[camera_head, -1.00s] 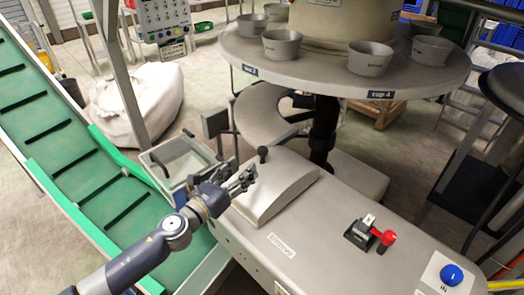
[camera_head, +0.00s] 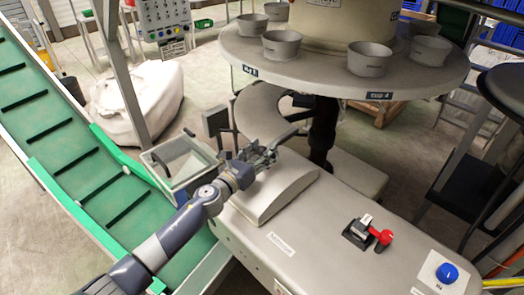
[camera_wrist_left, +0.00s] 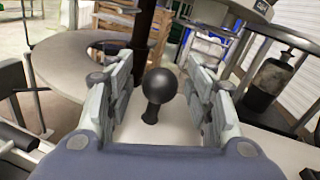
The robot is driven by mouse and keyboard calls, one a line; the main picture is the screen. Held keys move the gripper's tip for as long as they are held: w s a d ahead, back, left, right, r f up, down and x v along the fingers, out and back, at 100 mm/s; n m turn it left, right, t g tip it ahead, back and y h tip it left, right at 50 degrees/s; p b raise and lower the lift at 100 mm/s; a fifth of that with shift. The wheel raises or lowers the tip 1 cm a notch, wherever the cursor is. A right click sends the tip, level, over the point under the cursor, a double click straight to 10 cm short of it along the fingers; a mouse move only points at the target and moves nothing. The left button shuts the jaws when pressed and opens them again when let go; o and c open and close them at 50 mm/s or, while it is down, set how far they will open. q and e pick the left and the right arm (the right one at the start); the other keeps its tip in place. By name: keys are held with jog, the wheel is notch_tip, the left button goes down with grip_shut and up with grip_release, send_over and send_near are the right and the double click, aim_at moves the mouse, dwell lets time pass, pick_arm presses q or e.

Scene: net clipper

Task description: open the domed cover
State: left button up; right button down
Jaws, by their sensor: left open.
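The domed cover (camera_head: 284,188) is a pale grey curved lid, shut on the top of the machine housing (camera_head: 330,225). Its black ball knob (camera_wrist_left: 160,86) stands between my left gripper's open fingers (camera_wrist_left: 160,100) in the left wrist view, with space on both sides. In the head view my left gripper (camera_head: 266,156) is over the cover's upper left part and hides the knob. My right gripper does not show.
A round table with several grey cups (camera_head: 370,58) is above and behind the cover. A red-handled switch (camera_head: 381,236) and a blue button (camera_head: 447,273) are at the right.

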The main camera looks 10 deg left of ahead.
pick_arm(q)
grip_shut()
jog(key=shift+r, duration=0.1)
